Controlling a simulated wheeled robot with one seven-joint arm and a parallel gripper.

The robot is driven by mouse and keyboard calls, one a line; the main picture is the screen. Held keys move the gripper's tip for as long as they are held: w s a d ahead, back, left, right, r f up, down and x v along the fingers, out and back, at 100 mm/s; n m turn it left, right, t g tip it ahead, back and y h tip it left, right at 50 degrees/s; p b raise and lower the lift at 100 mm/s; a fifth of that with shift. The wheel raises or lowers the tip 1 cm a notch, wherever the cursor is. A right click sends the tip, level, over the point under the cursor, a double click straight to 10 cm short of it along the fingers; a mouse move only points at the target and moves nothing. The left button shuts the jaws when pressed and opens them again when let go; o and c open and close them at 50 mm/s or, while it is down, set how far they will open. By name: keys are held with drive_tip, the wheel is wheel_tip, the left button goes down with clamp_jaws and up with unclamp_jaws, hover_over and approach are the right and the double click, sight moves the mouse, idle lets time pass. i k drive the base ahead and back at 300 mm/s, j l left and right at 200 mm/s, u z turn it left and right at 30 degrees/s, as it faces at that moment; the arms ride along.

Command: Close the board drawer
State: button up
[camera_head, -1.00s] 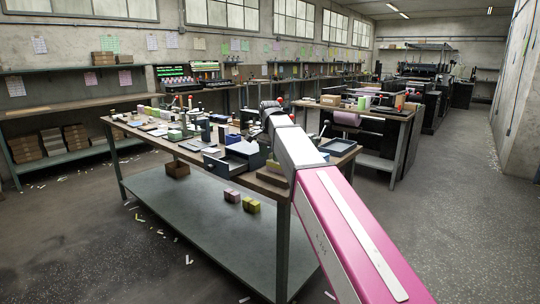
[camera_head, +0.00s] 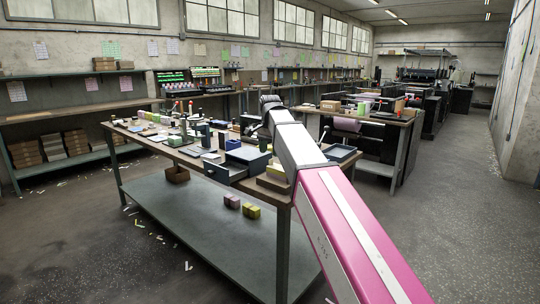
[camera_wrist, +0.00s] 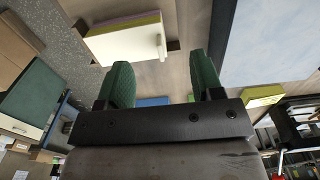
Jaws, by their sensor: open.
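A blue box unit (camera_head: 247,156) stands on the near workbench in the head view. Its dark grey drawer (camera_head: 222,171) sticks out toward the bench's front edge, open. My gripper (camera_head: 268,101) is at the end of the raised arm, above and behind the unit; its fingers are too small to make out there. In the wrist view my gripper (camera_wrist: 159,75) has two dark green fingers, spread apart with nothing between them. Beyond them lies a cream block with a white knob (camera_wrist: 128,42); I cannot tell whether it belongs to the drawer.
The workbench (camera_head: 160,141) holds many small blocks and tools around the unit. A blue tray (camera_head: 339,152) lies right of my arm. Pink and yellow blocks (camera_head: 242,207) sit on the lower shelf (camera_head: 200,215). Open floor (camera_head: 75,250) lies at front left.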

sight(226, 173)
drive_tip(key=k, duration=1)
